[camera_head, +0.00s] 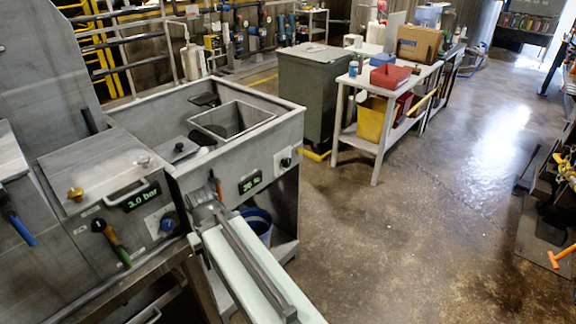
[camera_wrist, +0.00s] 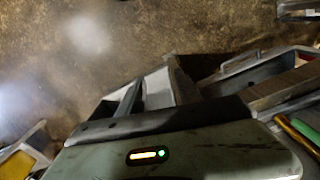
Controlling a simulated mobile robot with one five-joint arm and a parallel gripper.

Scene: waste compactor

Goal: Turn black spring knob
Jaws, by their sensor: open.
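A small black knob (camera_head: 285,162) sits on a white plate at the right end of the grey machine's front panel, right of a display reading about 20. I take it for the black spring knob. My arm reaches in from the bottom of the head view, and my gripper (camera_head: 206,203) is at its far end, left of and below the black knob and apart from it. Nothing shows held in it. Its fingers are too small to make out clearly. The black knob cannot be made out in the dark wrist view.
A blue knob (camera_head: 168,223), a 3.0 bar display (camera_head: 142,196) and a green-tipped lever (camera_head: 112,242) are on the left panel. A blue bucket (camera_head: 258,224) stands under the machine.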

